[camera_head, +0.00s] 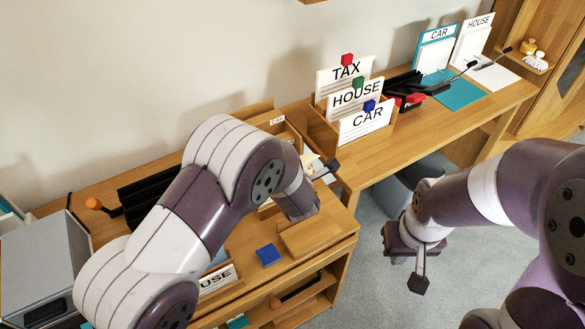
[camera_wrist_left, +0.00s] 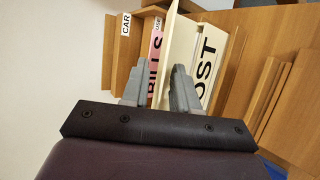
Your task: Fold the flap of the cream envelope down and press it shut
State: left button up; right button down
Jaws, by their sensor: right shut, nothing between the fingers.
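In the left wrist view, the two grey fingers of my left gripper (camera_wrist_left: 159,75) stand apart. A thin cream panel (camera_wrist_left: 183,42), which looks like the cream envelope on edge, runs between them, closer to the right finger. A pink card marked BILLS (camera_wrist_left: 154,58) shows behind the gap. I cannot make out the flap. In the head view my left arm hides most of this spot. My right gripper (camera_head: 419,284) is shut and empty, held over the floor at the right, apart from the furniture.
A POST label (camera_wrist_left: 207,55) is beside the right finger. A blue block (camera_head: 268,255) lies on the front desk. A sorter with TAX, HOUSE and CAR cards (camera_head: 355,97) stands at the back. A grey box (camera_head: 42,270) stands at the left. Floor is free below the right gripper.

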pick_arm(q)
jog(key=v, duration=1.2)
jog(key=shift+s, duration=0.3)
